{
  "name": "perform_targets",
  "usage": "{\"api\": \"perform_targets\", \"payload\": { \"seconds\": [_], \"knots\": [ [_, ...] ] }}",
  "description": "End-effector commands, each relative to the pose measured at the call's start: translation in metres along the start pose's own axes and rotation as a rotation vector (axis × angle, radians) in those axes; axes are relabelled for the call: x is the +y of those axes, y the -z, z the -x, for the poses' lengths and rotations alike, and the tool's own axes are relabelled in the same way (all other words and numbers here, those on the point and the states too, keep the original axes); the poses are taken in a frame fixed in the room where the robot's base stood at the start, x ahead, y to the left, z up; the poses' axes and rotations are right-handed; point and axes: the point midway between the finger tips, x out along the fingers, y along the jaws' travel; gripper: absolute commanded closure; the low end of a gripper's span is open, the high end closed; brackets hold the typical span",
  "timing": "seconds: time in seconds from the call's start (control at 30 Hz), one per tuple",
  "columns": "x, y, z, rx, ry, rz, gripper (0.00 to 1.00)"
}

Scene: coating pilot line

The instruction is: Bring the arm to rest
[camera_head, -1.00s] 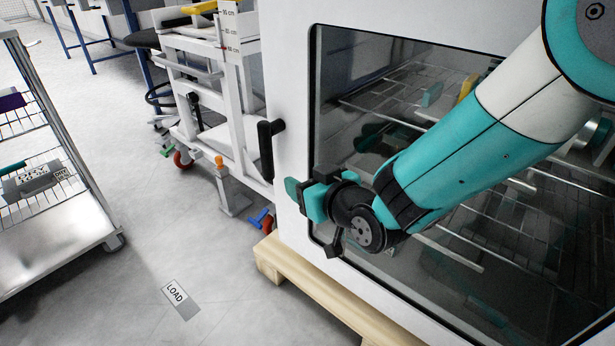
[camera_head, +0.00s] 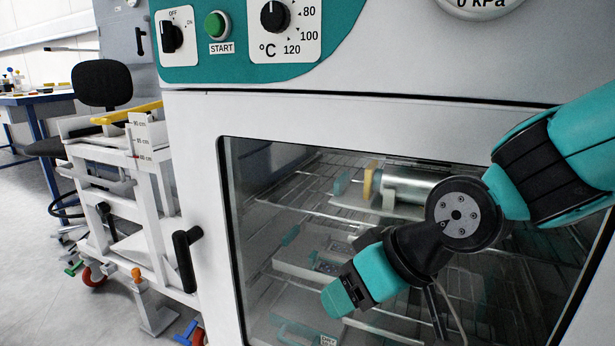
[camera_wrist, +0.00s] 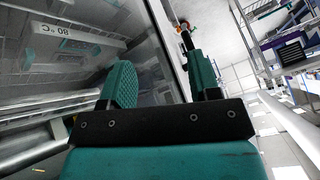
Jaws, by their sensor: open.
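My gripper (camera_head: 345,294) is in front of the oven's glass window (camera_head: 285,215) in the head view, pointing down and to the left. Its jaws are empty. In the wrist view the two teal fingers of my gripper (camera_wrist: 160,80) stand apart, with nothing between them. My teal and black wrist crosses the right part of the window and hides part of the inside. I cannot tell the exact gap between my gripper and the glass.
The oven door with its black handle (camera_head: 187,260) looks shut. A metal cylinder (camera_head: 412,184) and several trays are behind the glass. A white cart (camera_head: 125,190) stands left of the oven. A shelf rack (camera_wrist: 290,52) shows in the wrist view.

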Motion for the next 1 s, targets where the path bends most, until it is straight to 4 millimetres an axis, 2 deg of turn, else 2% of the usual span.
{"api": "perform_targets", "payload": {
  "seconds": [0.03, 0.1, 0.3, 0.37, 0.4, 0.67, 1.0],
  "knots": [
    [0.000, -0.016, 0.020, -0.047, 0.000, -0.018, 0.44],
    [-0.003, -0.040, 0.042, -0.125, 0.004, -0.040, 0.44],
    [-0.013, -0.104, 0.093, -0.318, 0.007, -0.086, 0.44],
    [-0.019, -0.119, 0.108, -0.369, 0.007, -0.096, 0.44],
    [-0.023, -0.105, 0.120, -0.366, 0.009, -0.094, 0.44],
    [-0.039, -0.069, 0.170, -0.365, 0.010, -0.092, 0.44],
    [-0.070, 0.001, 0.270, -0.364, 0.010, -0.091, 0.44]
  ]
}}
